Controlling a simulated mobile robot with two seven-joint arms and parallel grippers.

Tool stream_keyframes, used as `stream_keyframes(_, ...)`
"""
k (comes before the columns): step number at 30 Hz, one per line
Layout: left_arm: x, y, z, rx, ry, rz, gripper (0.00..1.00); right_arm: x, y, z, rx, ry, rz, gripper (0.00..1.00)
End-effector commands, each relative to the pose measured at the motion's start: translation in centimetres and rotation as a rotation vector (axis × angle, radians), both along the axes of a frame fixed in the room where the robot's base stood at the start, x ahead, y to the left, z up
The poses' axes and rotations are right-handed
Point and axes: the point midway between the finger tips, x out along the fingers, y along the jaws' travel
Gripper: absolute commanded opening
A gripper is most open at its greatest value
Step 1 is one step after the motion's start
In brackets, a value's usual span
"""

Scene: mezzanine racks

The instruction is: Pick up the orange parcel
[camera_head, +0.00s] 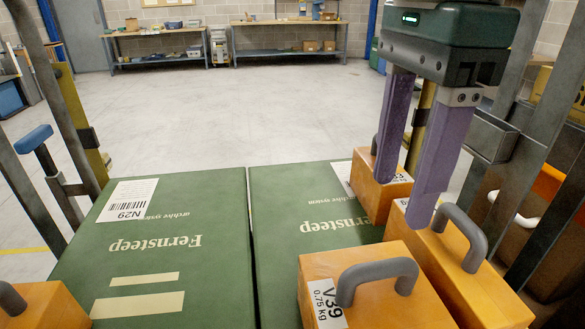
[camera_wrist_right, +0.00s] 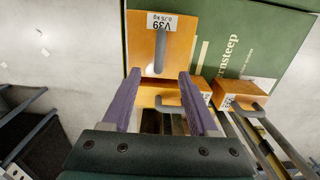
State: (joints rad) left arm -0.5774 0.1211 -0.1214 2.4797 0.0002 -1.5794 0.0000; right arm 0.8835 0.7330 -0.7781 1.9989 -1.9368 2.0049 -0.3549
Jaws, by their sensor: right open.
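Several orange parcels with grey arched handles are in the head view. One labelled V39 (camera_head: 385,300) sits at the front on the right green box. A second orange parcel (camera_head: 475,287) stands right of it, and a third (camera_head: 372,192) stands behind. Another orange parcel (camera_head: 48,302) is cut off at lower left. My right gripper (camera_head: 404,202) has purple fingers, open and pointing down above the right-hand parcels. In the right wrist view, the V39 parcel (camera_wrist_right: 147,60) shows beyond the open fingertips (camera_wrist_right: 159,75); another orange parcel (camera_wrist_right: 150,97) shows between the fingers. My left gripper is not visible.
Two flat green Fernsteep boxes (camera_head: 180,195) lie side by side under the parcels. Grey metal uprights (camera_head: 65,90) flank both sides. Workbenches (camera_head: 285,38) stand along the back wall. The grey floor (camera_head: 240,110) between is clear.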

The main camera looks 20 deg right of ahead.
Motion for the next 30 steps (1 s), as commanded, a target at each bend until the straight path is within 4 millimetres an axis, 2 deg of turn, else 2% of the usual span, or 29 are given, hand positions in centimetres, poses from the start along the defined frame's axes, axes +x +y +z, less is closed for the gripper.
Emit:
stream_keyframes(6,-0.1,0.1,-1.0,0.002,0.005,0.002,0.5,-0.1,-0.2,-3.4,-0.006,0.008,-0.002,0.6)
stream_keyframes(9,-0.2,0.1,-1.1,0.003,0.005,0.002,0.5,-0.1,-0.2,-4.3,-0.005,0.005,-0.002,0.6)
stream_keyframes(14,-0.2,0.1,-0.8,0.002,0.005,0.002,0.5,-0.1,-0.4,-5.5,-0.006,0.009,-0.004,0.6)
stream_keyframes(21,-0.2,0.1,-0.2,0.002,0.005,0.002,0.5,0.1,-0.7,-9.1,-0.004,0.007,-0.003,0.6)
stream_keyframes(30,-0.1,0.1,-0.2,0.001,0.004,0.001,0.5,0.2,-0.8,-9.7,-0.006,0.002,-0.002,0.6)
